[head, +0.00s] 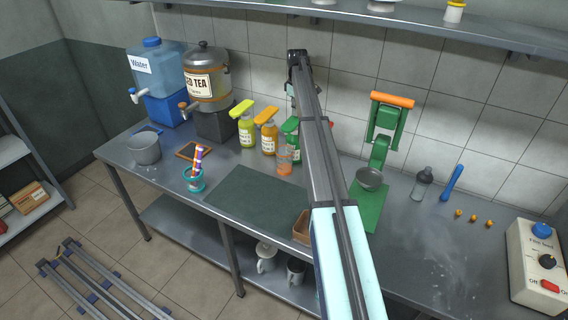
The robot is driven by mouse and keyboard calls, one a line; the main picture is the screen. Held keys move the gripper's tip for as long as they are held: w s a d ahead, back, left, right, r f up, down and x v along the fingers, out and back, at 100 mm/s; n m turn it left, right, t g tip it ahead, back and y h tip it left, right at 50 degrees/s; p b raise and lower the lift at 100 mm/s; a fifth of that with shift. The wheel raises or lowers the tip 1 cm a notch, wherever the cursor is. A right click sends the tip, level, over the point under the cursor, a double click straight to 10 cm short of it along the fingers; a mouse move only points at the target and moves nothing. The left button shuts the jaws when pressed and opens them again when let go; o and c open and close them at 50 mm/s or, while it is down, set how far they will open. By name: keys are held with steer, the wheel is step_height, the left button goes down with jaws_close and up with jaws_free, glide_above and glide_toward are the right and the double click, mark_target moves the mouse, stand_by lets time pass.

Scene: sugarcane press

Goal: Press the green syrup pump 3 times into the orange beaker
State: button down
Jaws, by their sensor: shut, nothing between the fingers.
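The green syrup pump (290,128) stands on the steel counter near the wall, with its right side hidden behind my arm. The orange beaker (284,161), see-through, stands just in front of it. My gripper (292,108) hangs down from the end of my arm, above the green pump. It is small and partly covered by my arm. It is shut and empty. I cannot tell whether it touches the pump head. The liquid level in the beaker is too small to read.
A yellow pump (246,125) and an orange pump (268,133) stand left of the green one. A red piece (331,124) shows behind my arm. A green press (382,140) with a metal bowl (370,179) stands right. A shelf (440,30) overhangs the back.

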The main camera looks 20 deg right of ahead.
mark_target(295, 118)
steer(key=shift+f+b, duration=0.6)
steer(key=shift+f, duration=1.7)
steer(key=shift+r, duration=0.2)
steer(key=shift+r+p, duration=1.05)
steer(key=shift+r, duration=1.3)
steer(key=shift+f, duration=0.25)
steer(key=shift+f+b, duration=0.75)
steer(key=shift+f, duration=1.5)
steer(key=shift+r, duration=0.15)
steer(key=shift+r+p, duration=1)
steer(key=shift+r, duration=1.3)
steer(key=shift+r, duration=0.1)
